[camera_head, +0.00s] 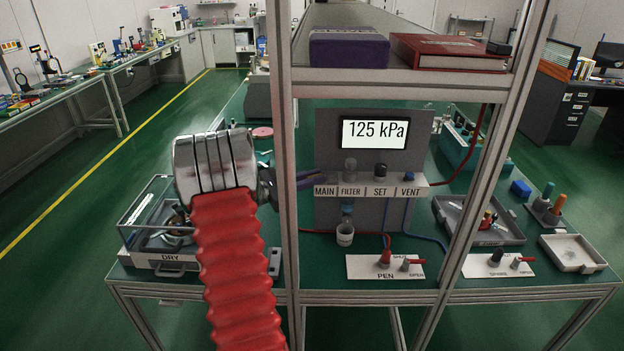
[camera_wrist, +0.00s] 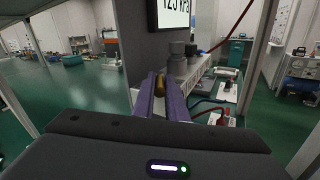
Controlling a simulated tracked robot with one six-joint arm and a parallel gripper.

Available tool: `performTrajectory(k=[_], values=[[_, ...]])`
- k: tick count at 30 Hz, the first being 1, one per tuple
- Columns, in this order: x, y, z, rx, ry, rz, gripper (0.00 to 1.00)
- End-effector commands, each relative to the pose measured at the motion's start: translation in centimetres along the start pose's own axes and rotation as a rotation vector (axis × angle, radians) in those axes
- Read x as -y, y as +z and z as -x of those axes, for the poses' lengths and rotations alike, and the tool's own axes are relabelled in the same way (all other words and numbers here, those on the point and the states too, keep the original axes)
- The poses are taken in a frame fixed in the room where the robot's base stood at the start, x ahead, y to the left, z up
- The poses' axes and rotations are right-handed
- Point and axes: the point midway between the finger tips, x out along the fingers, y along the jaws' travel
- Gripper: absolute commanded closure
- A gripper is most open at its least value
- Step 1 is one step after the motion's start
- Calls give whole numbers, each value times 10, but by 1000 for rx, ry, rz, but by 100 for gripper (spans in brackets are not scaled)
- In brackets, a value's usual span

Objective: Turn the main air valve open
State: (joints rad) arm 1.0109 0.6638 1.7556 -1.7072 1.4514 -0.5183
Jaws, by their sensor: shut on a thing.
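The air panel (camera_head: 334,130) stands on the bench behind the frame post, and its display (camera_head: 375,133) reads 125 kPa. Its white manifold strip (camera_head: 371,191) is labelled MAIN, FILTER, SET and VENT. My gripper (camera_head: 318,176) reaches past the post to the MAIN end, its purple fingers partly hidden by the post. In the wrist view my gripper (camera_wrist: 161,88) is shut on a small brass-coloured part (camera_wrist: 160,81), which appears to be the main air valve's handle. Most of the valve is hidden by the fingers, and I cannot tell its angle.
A frame post (camera_head: 284,120) stands close to my wrist. A shelf above holds a purple box (camera_head: 348,48) and a red binder (camera_head: 450,52). A cup (camera_head: 345,233) sits under the filter. The PEN valve plate (camera_head: 362,270) and a grey tray (camera_head: 510,236) are on the bench.

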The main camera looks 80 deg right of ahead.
Motion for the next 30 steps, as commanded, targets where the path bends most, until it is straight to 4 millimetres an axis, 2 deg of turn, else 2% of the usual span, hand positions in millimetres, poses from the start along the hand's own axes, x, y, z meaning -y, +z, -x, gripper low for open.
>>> performTrajectory(k=[10, 30], values=[[-3, 0, -1, 8, -31, -4, 100], [-15, -1, -4, 64, -297, -7, 100]])
